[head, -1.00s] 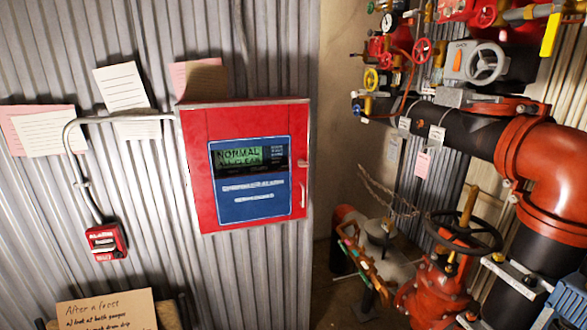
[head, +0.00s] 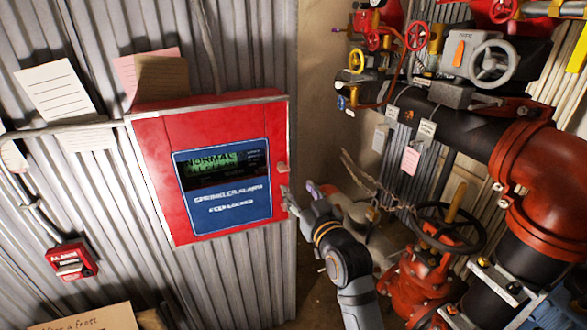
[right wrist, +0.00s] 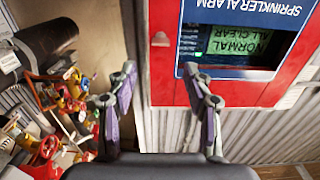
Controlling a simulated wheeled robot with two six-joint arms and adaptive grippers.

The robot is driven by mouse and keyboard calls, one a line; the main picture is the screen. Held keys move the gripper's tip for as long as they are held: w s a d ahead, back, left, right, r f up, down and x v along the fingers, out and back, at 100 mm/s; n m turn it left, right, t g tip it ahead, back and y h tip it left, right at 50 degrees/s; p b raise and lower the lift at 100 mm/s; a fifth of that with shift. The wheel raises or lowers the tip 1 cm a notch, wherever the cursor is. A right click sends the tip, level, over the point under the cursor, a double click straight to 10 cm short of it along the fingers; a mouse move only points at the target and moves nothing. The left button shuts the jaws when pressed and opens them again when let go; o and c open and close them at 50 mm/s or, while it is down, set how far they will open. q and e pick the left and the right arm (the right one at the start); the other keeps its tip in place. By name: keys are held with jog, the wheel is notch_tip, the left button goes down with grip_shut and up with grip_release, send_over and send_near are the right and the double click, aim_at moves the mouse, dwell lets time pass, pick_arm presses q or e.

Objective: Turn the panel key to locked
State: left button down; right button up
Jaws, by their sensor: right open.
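The red alarm panel (head: 150,150) hangs on the corrugated wall, with a blue face (head: 230,205) and a green display (head: 212,163) reading NORMAL. A small reddish key-like piece (head: 281,167) sits at its right edge; it also shows in the right wrist view (right wrist: 160,40), where the panel is upside down. I cannot tell its exact setting. My right gripper (head: 300,191) is open and empty, just right of the panel's edge and slightly below this piece. In the right wrist view its fingertips (right wrist: 160,74) are spread on either side below the piece, apart from it. My left gripper is out of view.
A red alarm call box (head: 72,262) and paper notes (head: 55,90) are on the wall at left. Red and black pipes (head: 545,165), a black handwheel (head: 435,230) and small valves (head: 380,40) crowd the right side.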

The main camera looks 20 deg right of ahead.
aim_at(285, 171)
jog(key=w+p, duration=0.1)
jog(key=w, duration=0.2)
jog(key=w+p, duration=0.1)
jog(key=w, duration=0.3)
jog(key=w+p, duration=0.1)
jog(key=w, duration=0.2)
jog(key=shift+w+a, duration=0.25)
jog(key=shift+f, duration=0.1)
grip_shut()
